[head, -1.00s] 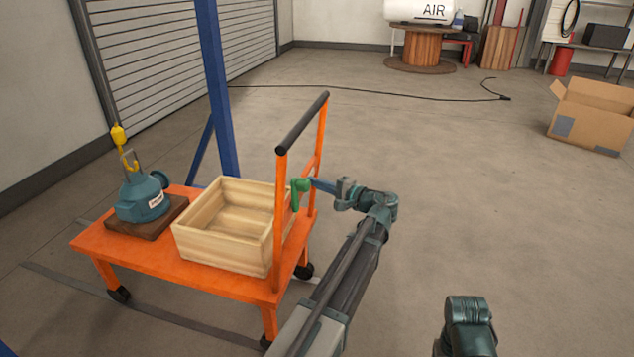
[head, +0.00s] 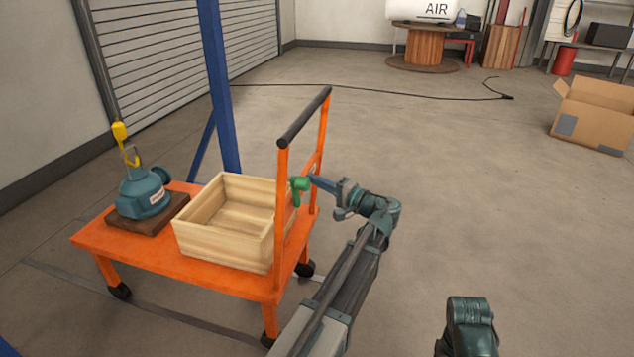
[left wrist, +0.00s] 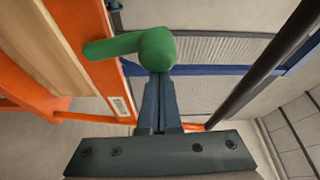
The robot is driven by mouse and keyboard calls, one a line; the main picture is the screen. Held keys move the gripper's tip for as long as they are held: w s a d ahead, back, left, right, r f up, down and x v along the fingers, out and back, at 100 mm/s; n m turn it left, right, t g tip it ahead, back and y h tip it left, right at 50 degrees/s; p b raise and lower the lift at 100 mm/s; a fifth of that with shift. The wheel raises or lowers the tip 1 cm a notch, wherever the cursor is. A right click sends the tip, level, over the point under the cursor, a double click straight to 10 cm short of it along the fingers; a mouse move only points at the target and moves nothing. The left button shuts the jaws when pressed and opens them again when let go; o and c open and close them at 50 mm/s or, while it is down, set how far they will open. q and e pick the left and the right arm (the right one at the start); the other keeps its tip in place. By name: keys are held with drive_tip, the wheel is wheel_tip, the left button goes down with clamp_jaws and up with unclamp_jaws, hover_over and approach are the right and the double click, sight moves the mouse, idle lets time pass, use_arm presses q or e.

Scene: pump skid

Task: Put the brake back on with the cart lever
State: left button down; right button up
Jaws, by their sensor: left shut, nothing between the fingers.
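The green cart lever (head: 298,190) is on the orange cart's right end, by the push handle. In the head view its arm points down. The left wrist view shows its round hub (left wrist: 156,48) with the arm reaching left. My left gripper (head: 316,183) is right of the lever, fingers shut and empty. In the left wrist view its fingertips (left wrist: 158,78) are at the hub's lower edge; I cannot tell whether they touch it. The orange cart (head: 140,254) stands on dark wheels. My right gripper is out of view; only part of my right arm shows.
The cart carries an open wooden crate (head: 222,241) and a blue-green pump (head: 143,196) on a brown base. The orange push frame with its dark bar (head: 304,118) rises near my left arm. A blue post (head: 216,90) stands behind. The floor to the right is clear up to a cardboard box (head: 588,122).

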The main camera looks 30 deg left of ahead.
use_arm(q)
drive_tip(key=s+d+f+n+g+y+b, duration=0.1)
drive_tip(key=s+f+n+g+y+b, duration=0.1)
drive_tip(key=s+n+b, duration=0.5)
drive_tip(key=shift+s+d+f+n+y+b, duration=0.15)
drive_tip(key=shift+d+f+n+y+b, duration=0.2)
drive_tip(key=shift+f+n+y+b, duration=0.75)
drive_tip(key=shift+s+r+n+h, duration=0.1)
drive_tip(key=shift+n+h, duration=0.2)
drive_tip(key=shift+h, duration=0.2)
drive_tip(key=shift+r+p, duration=0.1)
drive_tip(key=shift+p, duration=0.2)
wheel_tip(320, 180, up, 4)
drive_tip(key=w+p, duration=0.2)
drive_tip(key=p, duration=0.2)
drive_tip(key=f+b+v, duration=0.1)
drive_tip(key=b+v, duration=0.3)
drive_tip(key=v, duration=0.6)
drive_tip(key=shift+w, duration=0.4)
drive_tip(key=shift+a, duration=0.15)
